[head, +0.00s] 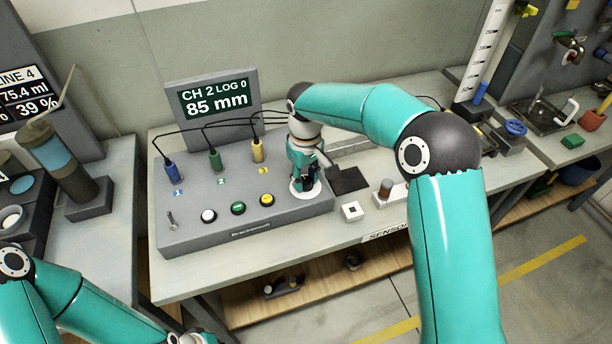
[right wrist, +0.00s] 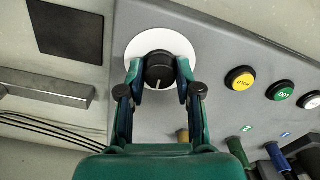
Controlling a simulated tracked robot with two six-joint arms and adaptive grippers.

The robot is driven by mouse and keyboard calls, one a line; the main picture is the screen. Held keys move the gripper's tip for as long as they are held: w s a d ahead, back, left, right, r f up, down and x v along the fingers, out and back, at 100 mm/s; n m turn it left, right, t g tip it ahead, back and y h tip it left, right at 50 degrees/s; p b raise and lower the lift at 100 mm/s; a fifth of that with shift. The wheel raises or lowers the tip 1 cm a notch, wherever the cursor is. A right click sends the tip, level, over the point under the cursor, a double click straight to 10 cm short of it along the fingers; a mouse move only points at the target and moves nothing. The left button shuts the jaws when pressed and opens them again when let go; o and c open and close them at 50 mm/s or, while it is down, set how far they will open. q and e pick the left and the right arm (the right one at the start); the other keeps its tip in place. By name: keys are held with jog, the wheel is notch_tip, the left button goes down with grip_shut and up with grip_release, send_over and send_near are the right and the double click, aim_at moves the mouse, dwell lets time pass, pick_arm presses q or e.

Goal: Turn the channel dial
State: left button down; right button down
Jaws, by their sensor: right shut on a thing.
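The channel dial (right wrist: 159,72) is a black knob with a pale pointer line on a white round plate (right wrist: 133,50), at one end of the grey control box (head: 200,234). My right gripper (right wrist: 160,78) is shut on the dial, one finger on each side of it. In the head view my right gripper (head: 304,172) points down over the right end of the box and largely hides the dial. The display (head: 216,98) behind the box reads "CH 2 LOG 0" and "85 mm". My left arm shows at the lower left; its gripper's fingers cannot be made out.
The box carries white (head: 208,216), green (head: 238,208) and yellow (head: 267,200) buttons, a small toggle (head: 171,220), and blue, green and yellow plugs with black cables. A dark square pad (head: 348,180) and a small white block (head: 351,211) lie right of the box.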

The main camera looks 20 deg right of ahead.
aim_at(306, 179)
jog(key=n+p, duration=0.1)
jog(key=n, duration=0.4)
jog(key=shift+w+r+n, duration=0.1)
jog(key=shift+r+n, duration=0.05)
jog(key=shift+n, duration=0.15)
jog(key=n, duration=0.5)
jog(key=shift+n+p, duration=0.3)
jog(key=shift+p, duration=0.1)
jog(key=c, duration=0.8)
grip_release()
notch_tip(306, 179, up, 12)
jog(key=shift+f, duration=0.1)
